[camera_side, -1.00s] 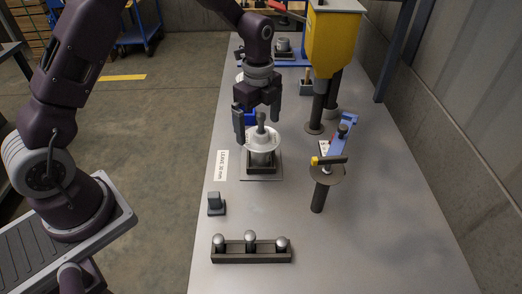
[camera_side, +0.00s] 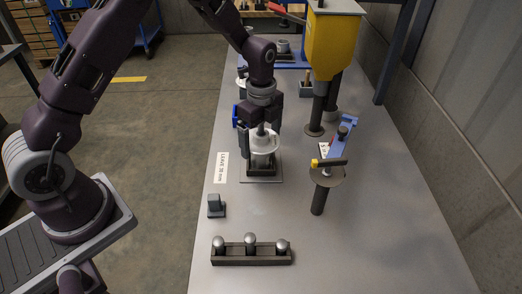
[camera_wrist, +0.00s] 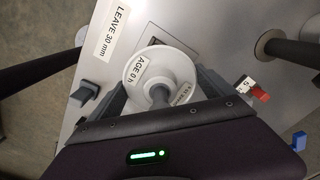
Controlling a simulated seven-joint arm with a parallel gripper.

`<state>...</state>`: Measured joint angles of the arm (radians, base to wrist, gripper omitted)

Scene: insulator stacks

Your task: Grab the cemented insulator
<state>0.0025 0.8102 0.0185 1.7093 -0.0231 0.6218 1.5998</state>
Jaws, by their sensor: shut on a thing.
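The cemented insulator (camera_side: 263,143) is a white disc-shaped piece with a grey pin standing up from its middle. It sits upright on a dark square base on a grey plate. In the wrist view the insulator (camera_wrist: 160,72) shows a label reading "AGE 0 h" and a second label partly hidden. My gripper (camera_side: 261,140) points down over it, with a finger on either side of the insulator. In the wrist view my gripper (camera_wrist: 160,90) is shut on the insulator, with grey fingers at its left and right.
A rack with several round metal balls (camera_side: 250,250) lies at the front. A small grey block (camera_side: 215,205) and a "LEAVE 30 mm" label (camera_side: 221,168) are to the left. A post with a blue arm (camera_side: 328,175) and a yellow hopper machine (camera_side: 334,45) stand right. The table's right front is clear.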

